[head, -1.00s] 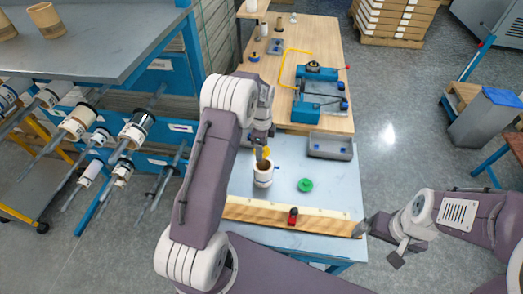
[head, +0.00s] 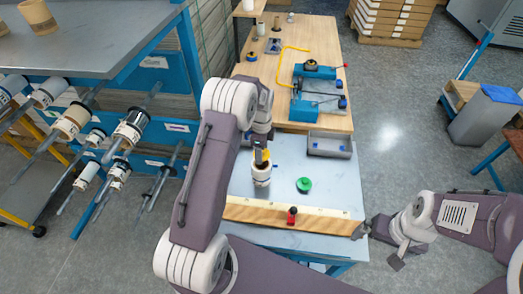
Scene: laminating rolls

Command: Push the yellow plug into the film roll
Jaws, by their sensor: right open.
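The film roll (head: 261,180), a short white cylinder, stands upright on the grey-blue table below my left gripper (head: 262,155). The yellow plug (head: 264,157) is at the roll's top opening, between my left fingers, which look shut on it. The fingers and arm partly cover the plug, and how deep it sits cannot be told. My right gripper (head: 383,246) is open and empty by the table's front right corner, well apart from the roll.
A green round piece (head: 304,185) lies right of the roll. A wooden strip with a red knob (head: 292,215) runs along the front edge. A grey tray (head: 330,144) and a blue device (head: 320,90) are behind. A rack of rolls (head: 70,122) stands left.

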